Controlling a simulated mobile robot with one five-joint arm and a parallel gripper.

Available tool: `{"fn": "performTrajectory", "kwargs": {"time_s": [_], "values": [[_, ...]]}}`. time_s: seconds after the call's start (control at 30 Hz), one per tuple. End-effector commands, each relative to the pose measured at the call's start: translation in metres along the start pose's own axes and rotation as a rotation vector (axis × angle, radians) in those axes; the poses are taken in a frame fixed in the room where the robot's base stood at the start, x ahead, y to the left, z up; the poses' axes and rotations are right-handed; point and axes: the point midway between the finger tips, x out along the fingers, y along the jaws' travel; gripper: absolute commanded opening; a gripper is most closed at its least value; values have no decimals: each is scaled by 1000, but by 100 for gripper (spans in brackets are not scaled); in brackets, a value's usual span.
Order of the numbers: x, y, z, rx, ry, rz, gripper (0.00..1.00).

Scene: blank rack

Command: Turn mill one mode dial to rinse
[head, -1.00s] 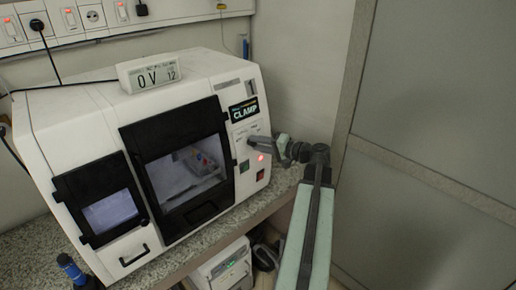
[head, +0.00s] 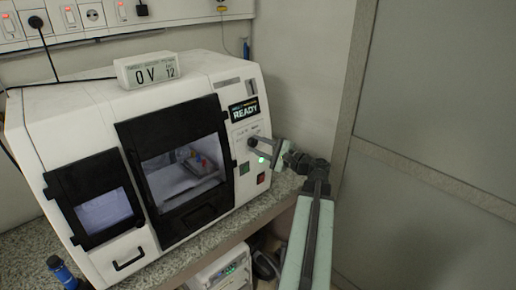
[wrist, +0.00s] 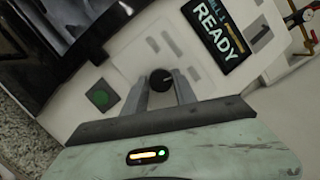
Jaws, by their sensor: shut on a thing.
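Mill one is a white boxy machine (head: 150,110) on the counter, with a "1" plate beside its display in the wrist view. Its display (head: 244,111) reads READY; it also shows in the wrist view (wrist: 218,33). The mode dial (wrist: 161,80) is a small round black knob on the white control panel. My gripper (wrist: 162,88) is shut on the dial, one finger at each side. The mode labels are too blurred to read.
A dark-framed window (head: 180,165) is left of the panel. A voltage meter (head: 147,70) sits on top. A grey door (head: 430,110) stands at right.

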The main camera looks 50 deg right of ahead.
Motion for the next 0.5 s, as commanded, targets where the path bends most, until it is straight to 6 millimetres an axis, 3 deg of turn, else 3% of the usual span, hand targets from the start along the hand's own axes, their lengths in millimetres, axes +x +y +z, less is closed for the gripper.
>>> {"fn": "performTrajectory", "kwargs": {"time_s": [0.5], "values": [[0, -1, 0, 49, 5, -17, 0]]}}
